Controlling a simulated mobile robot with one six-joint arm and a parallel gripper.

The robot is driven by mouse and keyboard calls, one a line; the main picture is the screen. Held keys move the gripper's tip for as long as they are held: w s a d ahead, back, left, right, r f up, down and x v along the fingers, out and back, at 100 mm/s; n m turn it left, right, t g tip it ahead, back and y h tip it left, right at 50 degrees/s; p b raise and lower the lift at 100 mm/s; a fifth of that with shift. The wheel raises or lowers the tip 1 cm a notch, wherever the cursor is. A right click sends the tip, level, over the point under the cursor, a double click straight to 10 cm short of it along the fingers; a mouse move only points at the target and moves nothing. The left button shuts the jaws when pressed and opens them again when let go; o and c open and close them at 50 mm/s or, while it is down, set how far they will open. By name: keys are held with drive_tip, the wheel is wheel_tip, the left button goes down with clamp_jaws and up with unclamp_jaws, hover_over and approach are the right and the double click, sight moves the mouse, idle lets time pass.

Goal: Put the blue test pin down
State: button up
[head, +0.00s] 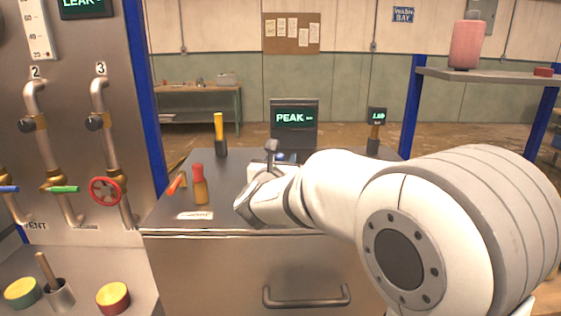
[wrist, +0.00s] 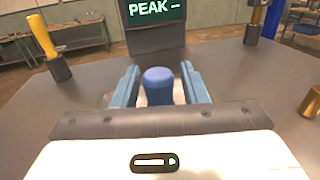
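A blue test pin (wrist: 158,86) with a rounded top shows in the wrist view between the two blue fingers of my gripper (wrist: 160,88). The fingers stand close on either side of it. Narrow pale strips show beside the pin, and I cannot tell whether the fingers touch it. Its lower part is hidden behind the gripper body. In the head view, a small blue patch that may be the pin (head: 281,157) shows at the far side of my wrist, over the grey bench top (head: 165,212). My arm hides most of the gripper there.
A dark PEAK display (head: 294,139) stands behind the gripper. A yellow-handled tool (head: 219,134) stands at the back left, and a red-topped brass piece (head: 199,186) nearer the left.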

drive_tip(key=shift+o, duration=0.2)
drive_tip(key=shift+r, duration=0.1)
drive_tip(key=b+v, duration=0.2)
drive_tip(key=v, duration=1)
